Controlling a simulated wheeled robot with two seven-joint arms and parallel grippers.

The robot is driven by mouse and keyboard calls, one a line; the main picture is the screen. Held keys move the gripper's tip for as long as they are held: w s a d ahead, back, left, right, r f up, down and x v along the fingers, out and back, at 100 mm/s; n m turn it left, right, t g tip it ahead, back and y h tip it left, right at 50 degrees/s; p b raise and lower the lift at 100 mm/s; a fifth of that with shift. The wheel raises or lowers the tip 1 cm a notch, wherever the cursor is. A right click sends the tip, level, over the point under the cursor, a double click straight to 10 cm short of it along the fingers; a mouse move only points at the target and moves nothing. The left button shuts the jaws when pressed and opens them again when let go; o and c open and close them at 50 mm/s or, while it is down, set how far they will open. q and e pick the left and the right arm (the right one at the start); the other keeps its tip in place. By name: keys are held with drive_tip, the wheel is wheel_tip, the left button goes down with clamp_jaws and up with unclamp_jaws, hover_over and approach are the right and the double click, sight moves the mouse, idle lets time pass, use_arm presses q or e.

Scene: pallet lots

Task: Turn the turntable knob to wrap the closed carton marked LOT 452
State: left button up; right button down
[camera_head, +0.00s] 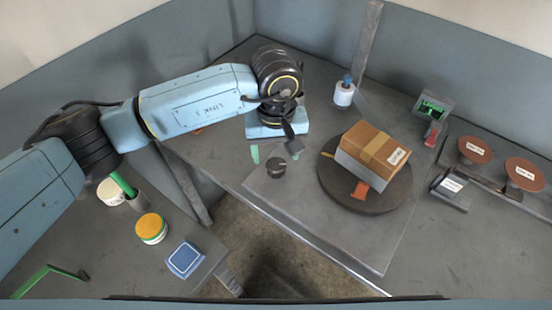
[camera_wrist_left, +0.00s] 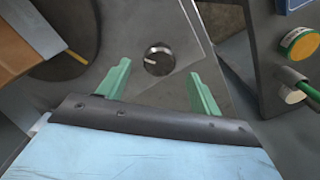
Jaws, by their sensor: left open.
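The closed carton (camera_head: 372,142) is brown, with tape along its top and pale grey lower sides. It has a white label too small to read, and sits on the dark round turntable (camera_head: 335,187). Part of the carton (camera_wrist_left: 22,45) shows at the upper left of the left wrist view. The dark knob (camera_head: 276,166) is on the grey plate left of the turntable. My left gripper (camera_head: 275,154) is open near the knob. In the left wrist view the knob (camera_wrist_left: 159,60) appears between and beyond the green fingers, with no contact visible. My right gripper is out of view.
A green-screened device (camera_head: 432,106), a labelled stand (camera_head: 450,186) and two brown discs (camera_head: 474,150) are at the right. A yellow-lidded jar (camera_head: 151,228) and blue box (camera_head: 185,259) occupy the left table, across a floor gap.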

sight(276, 164)
use_arm(q)
wheel_tip(276, 164, down, 3)
drive_tip(key=shift+r, duration=0.15)
drive_tip(key=shift+f, duration=0.7)
drive_tip(key=shift+c, duration=0.5)
drive_tip(key=c, duration=0.9)
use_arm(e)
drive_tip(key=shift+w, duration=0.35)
use_arm(q)
drive_tip(key=shift+w, duration=0.1)
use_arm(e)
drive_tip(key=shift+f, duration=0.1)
